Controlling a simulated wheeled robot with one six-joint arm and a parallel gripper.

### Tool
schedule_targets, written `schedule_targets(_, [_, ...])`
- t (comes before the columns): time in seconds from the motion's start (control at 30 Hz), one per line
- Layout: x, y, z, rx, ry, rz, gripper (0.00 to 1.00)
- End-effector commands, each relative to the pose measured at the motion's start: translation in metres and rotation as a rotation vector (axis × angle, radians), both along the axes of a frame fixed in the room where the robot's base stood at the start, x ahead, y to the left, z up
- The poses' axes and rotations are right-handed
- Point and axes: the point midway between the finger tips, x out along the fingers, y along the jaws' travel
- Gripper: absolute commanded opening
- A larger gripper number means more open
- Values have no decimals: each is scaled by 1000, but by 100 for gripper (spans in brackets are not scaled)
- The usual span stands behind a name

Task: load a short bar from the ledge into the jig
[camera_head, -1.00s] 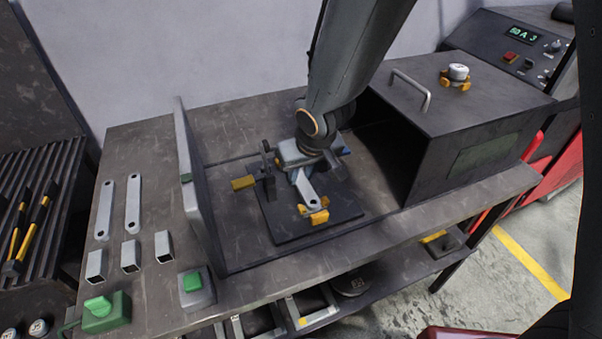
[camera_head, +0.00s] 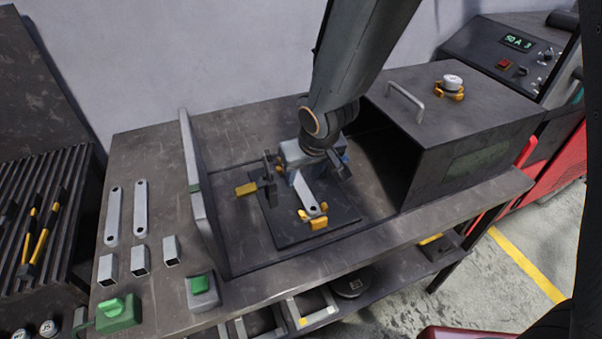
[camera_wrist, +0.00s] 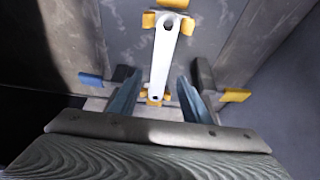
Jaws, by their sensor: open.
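A pale bar with a hole at its end (camera_head: 308,193) lies on the jig's dark plate (camera_head: 283,235), its near end between yellow locators (camera_head: 314,218). In the wrist view the bar (camera_wrist: 163,60) runs lengthwise between yellow locators at both ends. My gripper (camera_wrist: 157,84) is open, with one finger on each side of the bar and gaps between. In the head view my gripper (camera_head: 308,168) is low over the jig's back part and hides the bar's far end. Two longer flat bars (camera_head: 114,215) and three short square tubes (camera_head: 140,260) lie on the ledge at left.
An upright panel (camera_head: 193,180) separates the ledge from the jig. A dark hood with a handle (camera_head: 407,101) stands right of the jig. A yellow-tipped clamp (camera_head: 246,189) sits at the jig's left.

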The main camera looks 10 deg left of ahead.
Motion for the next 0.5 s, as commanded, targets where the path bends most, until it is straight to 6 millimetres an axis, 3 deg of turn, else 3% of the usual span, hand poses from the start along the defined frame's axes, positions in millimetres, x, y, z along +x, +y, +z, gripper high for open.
schedule_targets(0.23, [-15,-9,47,3,-2,-3,43])
schedule_targets(0.5, [-25,-16,73,1,-3,0,43])
